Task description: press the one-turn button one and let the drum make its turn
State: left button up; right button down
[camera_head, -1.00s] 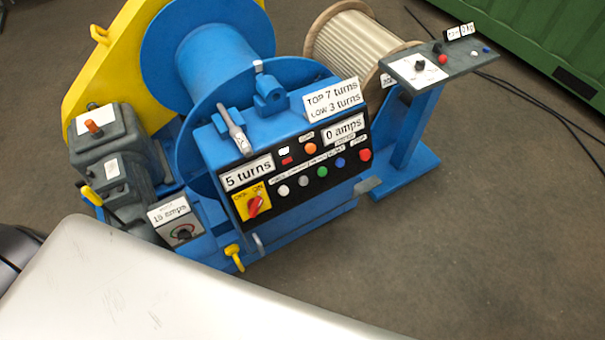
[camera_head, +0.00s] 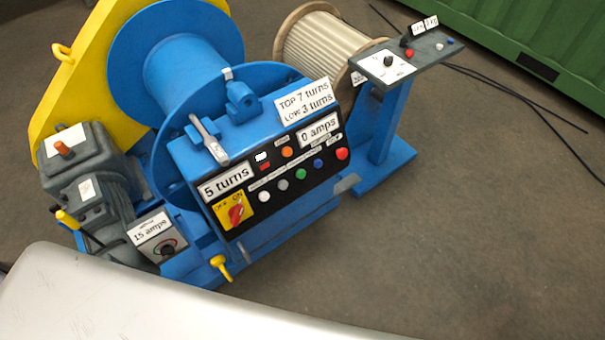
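The blue drum (camera_head: 188,85) is bare between its two flanges and stands behind the control panel (camera_head: 280,179). The panel's sign (camera_head: 226,184) reads "5 turns", and another sign (camera_head: 320,130) reads "0 amps". A row of round buttons runs across the panel: a white button (camera_head: 264,197), a grey button (camera_head: 284,186), a green button (camera_head: 301,174), a blue button (camera_head: 318,163) and a red button (camera_head: 342,154). Their small labels are too blurred to read. A red switch (camera_head: 236,214) sits on a yellow OFF/ON plate. Neither gripper shows.
A wooden reel (camera_head: 322,45) stands behind right, beside a blue post with a grey control shelf (camera_head: 410,55). A yellow guard (camera_head: 85,70) and grey gearbox (camera_head: 85,165) stand at left. Black cables (camera_head: 535,110) lie near a green container (camera_head: 520,30).

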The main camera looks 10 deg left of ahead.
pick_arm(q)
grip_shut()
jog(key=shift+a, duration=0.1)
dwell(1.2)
